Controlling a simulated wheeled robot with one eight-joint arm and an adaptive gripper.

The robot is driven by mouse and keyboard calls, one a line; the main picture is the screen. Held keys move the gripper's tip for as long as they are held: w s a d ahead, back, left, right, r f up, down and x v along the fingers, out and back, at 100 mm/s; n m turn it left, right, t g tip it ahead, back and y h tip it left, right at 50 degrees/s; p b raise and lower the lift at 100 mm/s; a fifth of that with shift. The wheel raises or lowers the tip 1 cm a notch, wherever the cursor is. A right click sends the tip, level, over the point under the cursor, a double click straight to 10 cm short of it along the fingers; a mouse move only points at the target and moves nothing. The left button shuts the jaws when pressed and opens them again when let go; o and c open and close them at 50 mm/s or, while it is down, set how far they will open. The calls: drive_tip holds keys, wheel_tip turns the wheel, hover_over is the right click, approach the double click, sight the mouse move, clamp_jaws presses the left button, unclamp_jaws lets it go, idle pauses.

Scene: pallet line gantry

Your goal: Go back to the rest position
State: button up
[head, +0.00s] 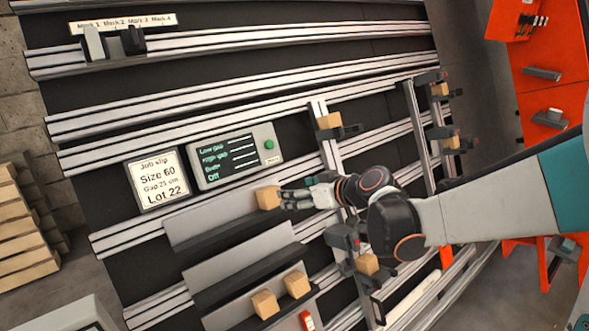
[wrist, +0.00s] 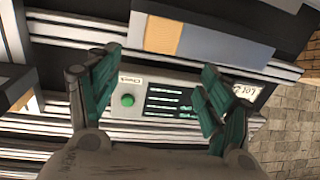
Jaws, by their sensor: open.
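My gripper (head: 285,199) is at the end of my arm, which reaches in from the right in the head view. Its fingertips are at the right side of a wooden block (head: 268,197) on the upper grey shelf (head: 215,237); I cannot tell if they touch it. In the wrist view the green fingers of my gripper (wrist: 158,65) are spread wide with nothing held between them. Behind them shows the control panel (wrist: 160,101) with its green button, also in the head view (head: 225,172).
Two wooden blocks (head: 265,303) (head: 296,284) sit on a lower shelf. More blocks (head: 329,121) (head: 367,264) stand at brackets on the uprights near my arm. A job slip (head: 157,180) is left of the panel. Orange racks (head: 550,75) stand at the right, stacked wood (head: 22,230) at the left.

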drive_tip(key=s+d+f+m+h+b, duration=0.1)
drive_tip(key=s+d+m+h, duration=0.1)
drive_tip(key=s+d, duration=0.3)
drive_tip(key=s+d+f+m+g+h+b, duration=0.1)
drive_tip(key=s+d, duration=0.4)
drive_tip(key=s, duration=0.8)
drive_tip(key=s+d+f+m+g+h+b, duration=0.1)
drive_tip(key=s+d+m+h+b, duration=0.2)
drive_tip(key=s, duration=0.7)
drive_tip(key=d+m+h, duration=0.1)
drive_tip(key=d+h, duration=0.1)
drive_tip(key=d, duration=0.1)
drive_tip(key=shift+f+m, duration=0.3)
drive_tip(key=shift+f, duration=0.1)
